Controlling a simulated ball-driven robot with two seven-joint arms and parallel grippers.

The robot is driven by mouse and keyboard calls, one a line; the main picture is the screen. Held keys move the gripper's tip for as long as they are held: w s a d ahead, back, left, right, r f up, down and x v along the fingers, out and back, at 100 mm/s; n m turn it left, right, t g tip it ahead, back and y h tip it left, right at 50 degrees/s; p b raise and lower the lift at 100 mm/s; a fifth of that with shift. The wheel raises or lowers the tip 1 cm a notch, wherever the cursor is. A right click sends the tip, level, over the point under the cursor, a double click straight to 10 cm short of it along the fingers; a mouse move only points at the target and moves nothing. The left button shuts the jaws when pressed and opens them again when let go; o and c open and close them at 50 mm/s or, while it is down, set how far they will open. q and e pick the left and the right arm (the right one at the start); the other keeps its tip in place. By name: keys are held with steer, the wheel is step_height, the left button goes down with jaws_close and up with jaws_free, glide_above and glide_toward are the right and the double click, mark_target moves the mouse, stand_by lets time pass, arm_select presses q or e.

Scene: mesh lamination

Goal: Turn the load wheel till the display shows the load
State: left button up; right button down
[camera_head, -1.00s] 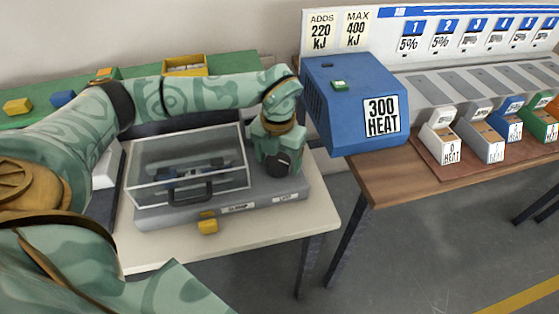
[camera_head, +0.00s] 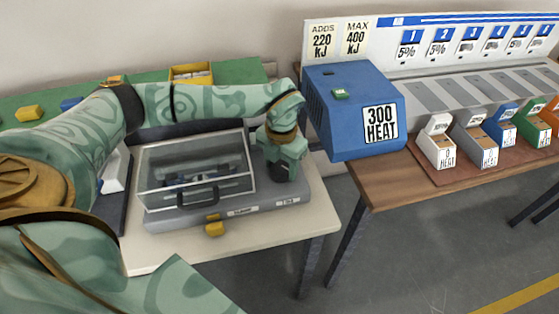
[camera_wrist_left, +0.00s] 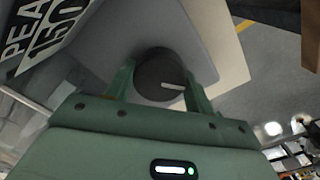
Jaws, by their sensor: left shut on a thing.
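The load wheel (camera_wrist_left: 160,75) is a dark round knob with a pale line on it, seen in the left wrist view. My left gripper (camera_wrist_left: 160,85) has one finger on each side of the wheel and is shut on it. In the head view my left gripper (camera_head: 284,170) points down at the right end of the grey press base (camera_head: 222,213), and it mostly hides the wheel. A small label or display (camera_head: 291,201) is on the base's front edge; its text is too small to read. My right gripper is not in view.
A clear-lidded box with a dark handle (camera_head: 197,198) stands on the base, left of the gripper. A yellow block (camera_head: 214,229) is at the base's front. A blue 300 HEAT box (camera_head: 350,110) stands close on the right. A printed sign (camera_wrist_left: 40,40) is beside the wheel.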

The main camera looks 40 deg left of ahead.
mark_target(281, 166)
arm_select(q)
steer(key=o, duration=1)
steer(key=shift+r, duration=0.15)
step_height(281, 166, up, 16)
steer(key=p, duration=0.4)
